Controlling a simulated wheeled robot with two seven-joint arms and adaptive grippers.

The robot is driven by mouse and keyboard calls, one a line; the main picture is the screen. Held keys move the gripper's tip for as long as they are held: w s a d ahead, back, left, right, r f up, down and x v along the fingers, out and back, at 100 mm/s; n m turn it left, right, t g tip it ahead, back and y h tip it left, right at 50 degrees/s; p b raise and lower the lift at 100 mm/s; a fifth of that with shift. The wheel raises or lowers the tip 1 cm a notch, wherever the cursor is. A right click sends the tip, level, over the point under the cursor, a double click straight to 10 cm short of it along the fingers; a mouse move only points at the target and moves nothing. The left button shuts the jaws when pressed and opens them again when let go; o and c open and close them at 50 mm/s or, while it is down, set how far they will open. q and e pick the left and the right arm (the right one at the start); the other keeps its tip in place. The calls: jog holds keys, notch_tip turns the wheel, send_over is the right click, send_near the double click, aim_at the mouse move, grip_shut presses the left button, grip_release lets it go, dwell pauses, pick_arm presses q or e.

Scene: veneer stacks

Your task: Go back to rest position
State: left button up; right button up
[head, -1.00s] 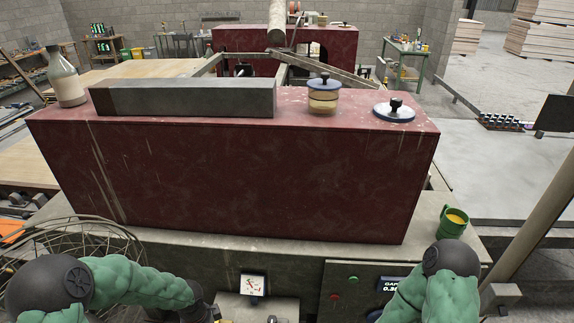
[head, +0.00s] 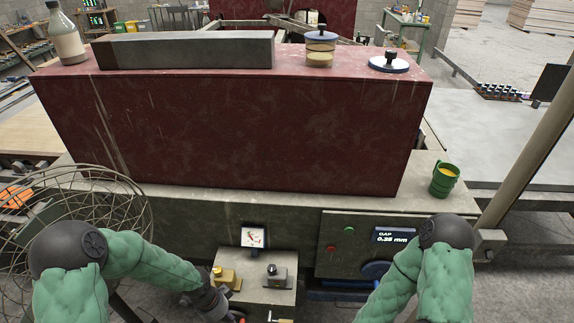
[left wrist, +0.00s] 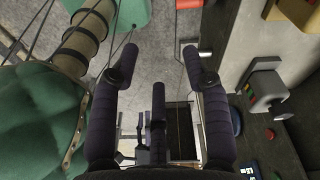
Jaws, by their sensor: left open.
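My left arm comes in from the left in the head view and bends down past the small shelf on the machine front. My left gripper (left wrist: 158,62) is open in the left wrist view, its dark fingers apart with nothing held between them. Below it are the grey floor and part of the machine. My right arm enters at the lower right of the head view, below the gap display (head: 393,237). Its gripper is outside the frame.
A dark red machine housing (head: 240,135) fills the middle, carrying a bottle (head: 67,38), a grey block (head: 190,52), a jar (head: 319,52) and a lid (head: 389,64). A green mug (head: 444,180) stands on the ledge at right. A wire guard (head: 85,190) is near my left arm.

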pick_arm(q)
jog(key=s+d+f+n+b, duration=0.3)
jog(key=f+n+b, duration=0.2)
jog(key=f, duration=0.3)
jog(key=s+d+f+n+h+b, duration=0.1)
jog(key=s+d+f+n+b, duration=0.2)
jog(key=f+n+b, duration=0.2)
jog(key=s+d+f+n+h+b, duration=0.1)
jog(key=s+d+f+n+b, duration=0.2)
jog(key=f, duration=0.8)
jog(key=n+b, duration=0.2)
jog(key=n, duration=0.2)
jog(key=shift+d+t, duration=0.25)
jog(key=shift+t, duration=0.05)
